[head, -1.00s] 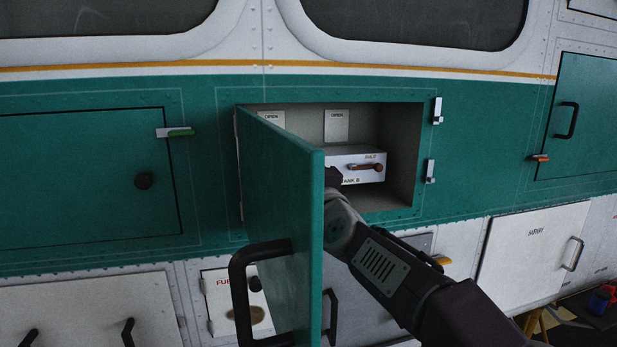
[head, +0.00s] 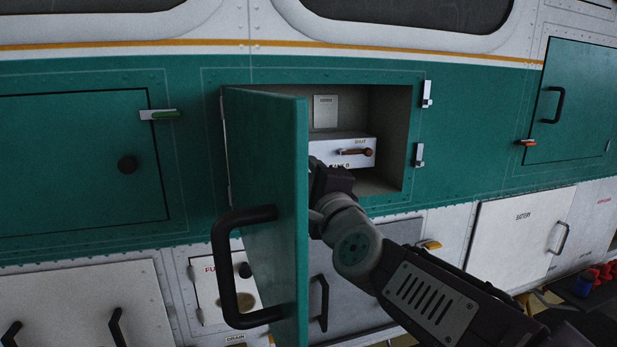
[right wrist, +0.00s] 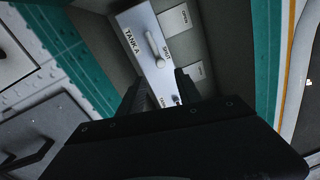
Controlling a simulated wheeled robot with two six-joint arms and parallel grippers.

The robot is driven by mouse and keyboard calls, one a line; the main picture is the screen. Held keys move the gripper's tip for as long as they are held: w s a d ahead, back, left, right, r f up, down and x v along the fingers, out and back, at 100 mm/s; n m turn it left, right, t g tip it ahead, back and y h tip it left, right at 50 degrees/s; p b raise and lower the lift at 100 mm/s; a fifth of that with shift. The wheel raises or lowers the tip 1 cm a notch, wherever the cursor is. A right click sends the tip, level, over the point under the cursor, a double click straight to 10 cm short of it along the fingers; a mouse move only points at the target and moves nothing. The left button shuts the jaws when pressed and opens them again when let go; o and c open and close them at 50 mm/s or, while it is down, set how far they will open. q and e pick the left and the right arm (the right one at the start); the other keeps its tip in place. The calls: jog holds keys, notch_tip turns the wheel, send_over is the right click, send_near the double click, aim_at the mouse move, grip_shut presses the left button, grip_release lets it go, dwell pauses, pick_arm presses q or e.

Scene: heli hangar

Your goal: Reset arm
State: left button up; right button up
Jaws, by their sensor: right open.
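My right arm comes in from the lower right in the head view. Its gripper (head: 325,180) is in front of the open compartment, its tips partly hidden by the open green door (head: 265,200). In the right wrist view the two fingers of my right gripper (right wrist: 160,92) are apart with nothing between them. Beyond them is a white valve box (right wrist: 135,30) lettered TANK A, with a pale lever (right wrist: 156,50) near a SHUT mark. The head view shows the box's other end (head: 330,150), with a red-brown lever (head: 356,152) below a SHUT mark. My left gripper is not in view.
Two latches (head: 427,94) line the compartment's right edge. A closed green hatch (head: 80,165) is at left, a white battery panel (head: 518,235) at lower right.

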jog(key=w+d+f+m+h+p, duration=0.1)
jog(key=w+d+f+h+p, duration=0.15)
jog(key=d, duration=0.45)
jog(key=s+d+f+n+g+h+p, duration=0.1)
jog(key=d+f+n+g, duration=0.2)
jog(key=f, duration=0.7)
jog(key=s+d+f+n+g+h, duration=0.1)
jog(key=s+d+f+n+g, duration=0.3)
jog(key=f, duration=0.6)
jog(key=s+d+f+n+g, duration=0.2)
jog(key=s+f+n+g, duration=0.3)
jog(key=s+f, duration=0.4)
jog(key=s+d+f+n+g+h, duration=0.1)
jog(key=s+d+f+n+g, duration=0.2)
jog(key=s+f, duration=0.7)
jog(key=shift+s+d+f+n+g+p, duration=0.15)
jog(key=shift+s+f+n+g+p, duration=0.25)
jog(key=shift+s+n+g, duration=0.65)
jog(key=shift+s+r, duration=0.1)
jog(key=shift+s, duration=0.05)
